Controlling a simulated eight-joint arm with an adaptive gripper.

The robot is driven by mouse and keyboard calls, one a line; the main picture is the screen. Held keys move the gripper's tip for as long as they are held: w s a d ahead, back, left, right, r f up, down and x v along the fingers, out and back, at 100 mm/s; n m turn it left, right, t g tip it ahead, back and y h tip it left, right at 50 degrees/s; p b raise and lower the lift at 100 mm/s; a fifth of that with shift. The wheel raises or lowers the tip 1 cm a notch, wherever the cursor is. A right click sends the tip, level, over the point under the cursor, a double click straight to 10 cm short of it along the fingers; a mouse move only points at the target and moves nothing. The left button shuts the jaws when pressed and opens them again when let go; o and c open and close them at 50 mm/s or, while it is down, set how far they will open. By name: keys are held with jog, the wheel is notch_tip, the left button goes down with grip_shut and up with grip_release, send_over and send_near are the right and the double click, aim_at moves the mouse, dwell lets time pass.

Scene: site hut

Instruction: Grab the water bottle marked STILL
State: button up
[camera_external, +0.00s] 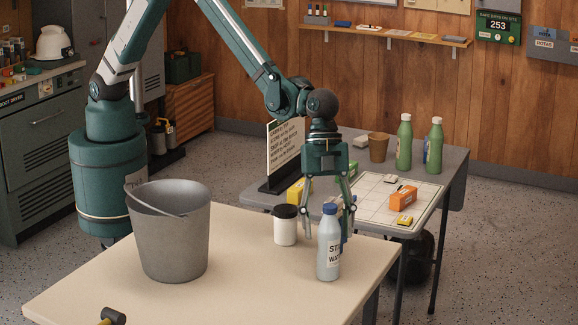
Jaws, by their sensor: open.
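A pale blue-grey bottle (329,250) with a blue cap stands upright near the right edge of the beige table. Its white label is partly turned away and shows only "ST" and "WAT". My gripper (327,225) points down at the bottle, with its fingers spread apart and nothing visible between them but the bottle's upper part. The left finger comes down between the bottle and a white jar (285,231) with a black lid. The right finger is partly hidden behind the bottle. I cannot tell whether either finger touches it.
A grey bucket (168,240) and a hammer (112,317) share the beige table (240,292). The grey table (360,150) behind holds two green bottles (404,145) (433,150), a brown cup (378,147), a sign (285,148) and small boxes. The beige table's front middle is clear.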

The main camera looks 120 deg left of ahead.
aim_at(330, 205)
jog(key=shift+b+x, duration=0.4)
jog(key=shift+x, duration=2)
jog(key=shift+a, duration=0.1)
jog(key=c, duration=1.2)
jog(key=shift+r, duration=0.1)
jog(key=shift+r+p, duration=0.75)
jog(key=shift+r, duration=4.2)
